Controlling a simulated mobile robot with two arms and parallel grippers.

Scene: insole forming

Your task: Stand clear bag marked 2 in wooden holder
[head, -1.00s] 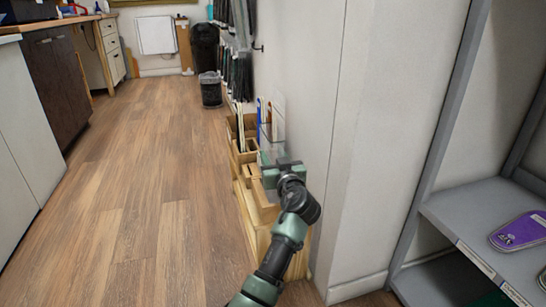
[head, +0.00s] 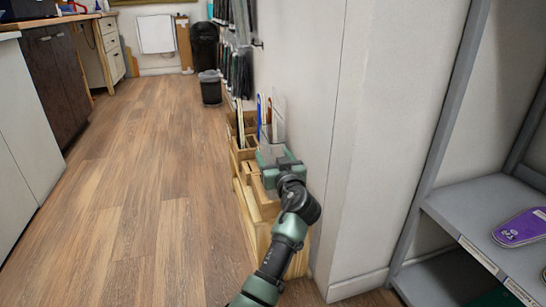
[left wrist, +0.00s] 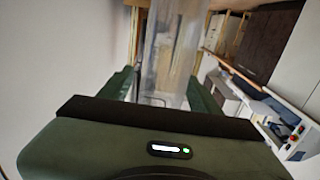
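My left gripper (head: 272,158) is over the near part of the wooden holder (head: 263,240), close to the wall. In the left wrist view its two green fingers (left wrist: 163,93) are spread apart. A clear, see-through bag (left wrist: 170,50) stands up between and beyond them; I cannot tell whether it touches either finger. In the head view a pale clear sheet-like shape (head: 279,118) rises behind the gripper, beside the wall. The bag's mark is not readable, and its lower end is hidden by the gripper. My right gripper is not in view.
Blue and pale upright items (head: 259,115) stand in the holder's far part. The wall (head: 305,100) runs close on the right. A grey shelf (head: 480,205) holds a purple insole (head: 520,229). The wooden floor (head: 150,210) to the left is clear.

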